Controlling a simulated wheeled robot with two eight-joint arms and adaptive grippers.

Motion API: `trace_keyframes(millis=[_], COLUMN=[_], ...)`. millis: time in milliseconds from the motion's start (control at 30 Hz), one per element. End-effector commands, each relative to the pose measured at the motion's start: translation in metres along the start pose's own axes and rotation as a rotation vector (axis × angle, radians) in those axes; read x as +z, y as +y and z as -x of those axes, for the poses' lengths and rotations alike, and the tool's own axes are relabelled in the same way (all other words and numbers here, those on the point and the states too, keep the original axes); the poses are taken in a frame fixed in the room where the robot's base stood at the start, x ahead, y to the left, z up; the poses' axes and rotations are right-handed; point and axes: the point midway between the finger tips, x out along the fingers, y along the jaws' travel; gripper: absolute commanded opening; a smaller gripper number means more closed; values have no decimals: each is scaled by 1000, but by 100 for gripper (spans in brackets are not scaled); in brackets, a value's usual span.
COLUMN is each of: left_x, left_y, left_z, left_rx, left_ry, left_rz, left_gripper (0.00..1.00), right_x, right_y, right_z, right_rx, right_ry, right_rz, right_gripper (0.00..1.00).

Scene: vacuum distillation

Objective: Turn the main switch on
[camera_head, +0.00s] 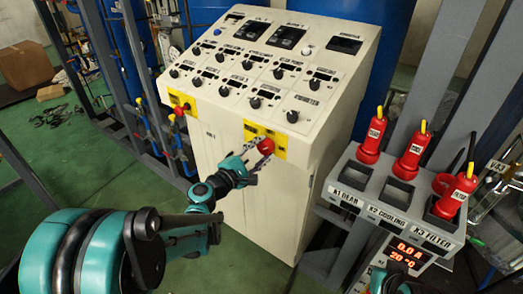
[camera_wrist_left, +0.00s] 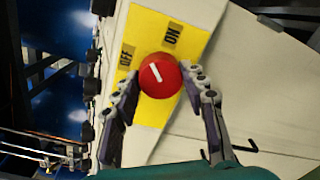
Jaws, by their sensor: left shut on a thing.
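The main switch is a red round knob (camera_head: 266,145) on a yellow plate (camera_head: 250,134) on the front of the white control cabinet. In the left wrist view the knob (camera_wrist_left: 159,75) has a short white mark and sits below the OFF label (camera_wrist_left: 127,57) and the ON label (camera_wrist_left: 172,34). The mark tilts up and left; I cannot tell exactly which label it points at. My left gripper (camera_head: 249,163) is at the knob, its two fingers (camera_wrist_left: 160,82) on either side, shut on it.
A second red knob (camera_head: 180,110) is on the cabinet's left. The sloped panel (camera_head: 250,75) carries several black knobs and displays. A grey rack (camera_head: 378,187) with red-handled plugs stands at the right, above a red readout (camera_head: 405,256). Green floor (camera_head: 120,165) shows left of the cabinet.

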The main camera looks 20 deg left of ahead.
Motion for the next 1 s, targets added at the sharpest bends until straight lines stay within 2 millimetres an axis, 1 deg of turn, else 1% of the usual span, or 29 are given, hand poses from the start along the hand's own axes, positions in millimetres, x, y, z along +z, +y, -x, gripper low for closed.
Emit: trace_keyframes(millis=[400,600,800,1000], left_x=[1,1,1,1], left_y=[0,0,0,0], left_z=[0,0,0,0], left_rx=[-4,-5,-6,-7], left_ry=[15,23,28,31], left_rz=[-389,-549,-668,-738], left_gripper=[14,14,14,14], right_x=[0,1,1,1], right_y=[0,0,0,0], right_z=[0,-1,-1,-1], right_rx=[0,0,0,0], right_ry=[0,0,0,0], right_rz=[0,0,0,0], right_gripper=[0,0,0,0])
